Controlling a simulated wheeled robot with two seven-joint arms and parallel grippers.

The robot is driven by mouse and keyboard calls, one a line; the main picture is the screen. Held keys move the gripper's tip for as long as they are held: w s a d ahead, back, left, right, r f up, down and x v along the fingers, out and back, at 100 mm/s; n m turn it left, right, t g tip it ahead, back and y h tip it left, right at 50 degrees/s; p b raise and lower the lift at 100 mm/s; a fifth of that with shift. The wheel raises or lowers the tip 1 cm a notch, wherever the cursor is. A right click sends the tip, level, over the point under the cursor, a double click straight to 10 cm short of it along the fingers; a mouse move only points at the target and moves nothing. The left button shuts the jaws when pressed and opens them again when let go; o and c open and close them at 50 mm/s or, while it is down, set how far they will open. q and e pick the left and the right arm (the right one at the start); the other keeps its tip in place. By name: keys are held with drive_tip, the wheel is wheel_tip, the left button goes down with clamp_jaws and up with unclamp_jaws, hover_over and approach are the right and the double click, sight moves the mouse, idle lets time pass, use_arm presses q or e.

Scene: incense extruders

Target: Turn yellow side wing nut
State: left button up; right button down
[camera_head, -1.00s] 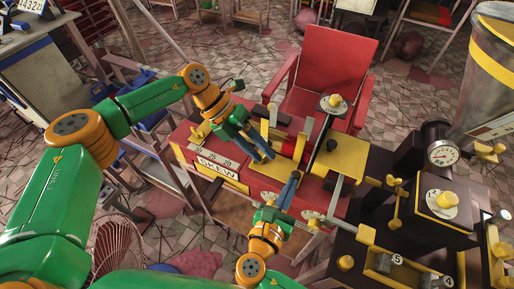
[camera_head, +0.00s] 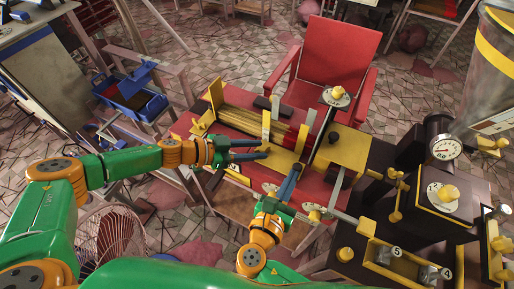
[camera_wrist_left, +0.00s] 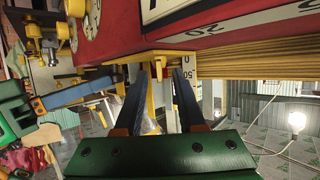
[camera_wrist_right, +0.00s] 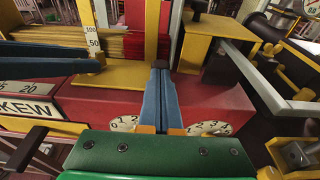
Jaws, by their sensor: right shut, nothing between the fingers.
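My left gripper (camera_head: 267,149) is open in the head view, its blue fingers reaching right to the yellow plate at the front of the red machine. In the left wrist view its fingers (camera_wrist_left: 160,72) stand apart, with a yellow part (camera_wrist_left: 156,54) showing between and beyond them; I cannot tell contact. My right gripper (camera_head: 298,168) is shut and empty over the machine's front right; its fingers are together in the right wrist view (camera_wrist_right: 160,66). Several yellow knobs show, one on a top dial (camera_head: 338,93) and one on the black box (camera_head: 448,194). I cannot tell which is the side wing nut.
A red chair (camera_head: 332,62) stands behind the machine. The black unit with a gauge (camera_head: 440,148) and numbered blocks (camera_head: 395,262) fills the right. A wire basket (camera_head: 112,238) and a blue bin (camera_head: 137,98) are at the left. White dials (camera_wrist_right: 208,128) line the machine's red front.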

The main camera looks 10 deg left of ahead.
use_arm(q)
drive_tip(key=shift+w+d+f, duration=0.15)
drive_tip(key=shift+d+f, duration=0.05)
drive_tip(key=shift+d, duration=0.15)
drive_tip(key=shift+c, duration=0.2)
clamp_jaws()
